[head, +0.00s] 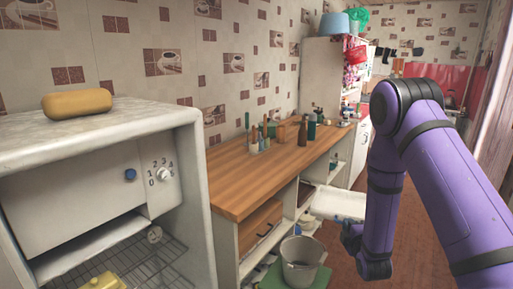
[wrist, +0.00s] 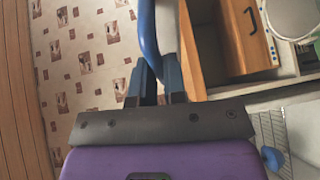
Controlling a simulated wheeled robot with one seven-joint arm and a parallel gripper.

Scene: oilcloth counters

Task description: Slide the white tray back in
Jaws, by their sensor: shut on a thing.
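A white tray (head: 92,248) juts out under the freezer box of the open white fridge (head: 55,127), at the left of the head view. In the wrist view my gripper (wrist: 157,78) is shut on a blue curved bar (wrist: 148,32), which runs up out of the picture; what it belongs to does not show. I cannot see the tray between the fingers. In the head view my purple arm hangs at the right, well away from the fridge, and my fingers cannot be made out there.
A yellow dish (head: 103,282) stands on the wire rack (head: 150,262) below the tray. A wooden counter (head: 275,165) runs along the wall, with a bucket (head: 301,262) in front. Another pale flat piece (head: 338,203) sticks out beyond it. Floor shows beside my arm.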

